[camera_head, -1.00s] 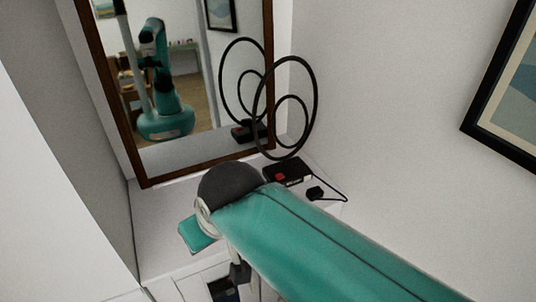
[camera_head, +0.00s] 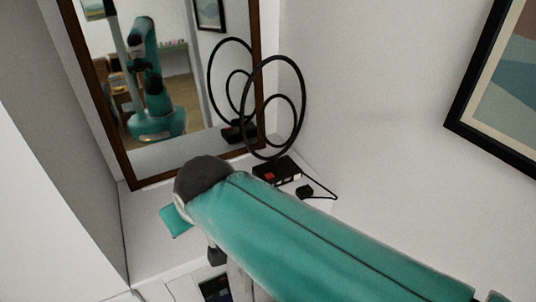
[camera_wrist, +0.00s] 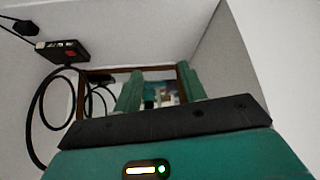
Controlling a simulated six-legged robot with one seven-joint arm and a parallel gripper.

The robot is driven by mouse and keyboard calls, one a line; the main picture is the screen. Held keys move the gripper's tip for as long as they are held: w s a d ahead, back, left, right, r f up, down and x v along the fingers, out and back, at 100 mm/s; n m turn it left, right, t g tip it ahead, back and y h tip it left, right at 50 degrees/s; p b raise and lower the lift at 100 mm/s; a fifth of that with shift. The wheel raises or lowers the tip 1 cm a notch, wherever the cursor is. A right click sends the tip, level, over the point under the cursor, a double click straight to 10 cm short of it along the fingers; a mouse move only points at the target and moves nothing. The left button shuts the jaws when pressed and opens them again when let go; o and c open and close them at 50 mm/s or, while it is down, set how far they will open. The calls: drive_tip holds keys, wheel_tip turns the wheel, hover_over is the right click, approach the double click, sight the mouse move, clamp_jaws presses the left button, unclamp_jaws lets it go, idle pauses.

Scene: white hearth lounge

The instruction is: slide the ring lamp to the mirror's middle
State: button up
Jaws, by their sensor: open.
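The ring lamp (camera_head: 276,170) has two thin black rings on a black box base with a red patch. It stands on the white ledge at the right end of the brown-framed mirror (camera_head: 185,150), which reflects its rings. In the wrist view, which looks upside down, the lamp's base (camera_wrist: 62,50) is at upper left and its rings hang below it. The mirror frame (camera_wrist: 105,70) is beyond my fingers there. My gripper (camera_wrist: 160,78) is open and empty, with two green fingers apart, to the side of the lamp.
A black cable runs from the lamp to a small black block (camera_head: 305,191) on the ledge. A white wall (camera_head: 350,100) with a framed picture (camera_head: 490,130) stands at right. The ledge (camera_head: 145,215) left of the lamp looks clear.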

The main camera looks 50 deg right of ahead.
drive_tip(key=w+d+f+m+t+h, duration=0.1)
drive_tip(key=w+d+t+h, duration=0.15)
drive_tip(key=w+d, duration=0.65)
drive_tip(key=w+d+f+m+t+h, duration=0.1)
drive_tip(key=w+d+t+h, duration=0.3)
drive_tip(key=d, duration=0.8)
drive_tip(key=n+t+y, duration=0.1)
drive_tip(key=t+y, duration=0.4)
drive_tip(key=y, duration=0.1)
approach(246, 137)
drive_tip(key=s, duration=0.1)
drive_tip(key=shift+s+a+r+n, duration=0.1)
drive_tip(key=shift+a+r+n, duration=0.1)
drive_tip(key=shift+n, duration=0.1)
drive_tip(key=w, duration=0.4)
drive_tip(key=w+d, duration=0.1)
drive_tip(key=w, duration=0.8)
drive_tip(key=shift+w+d, duration=0.25)
drive_tip(key=shift+w, duration=0.15)
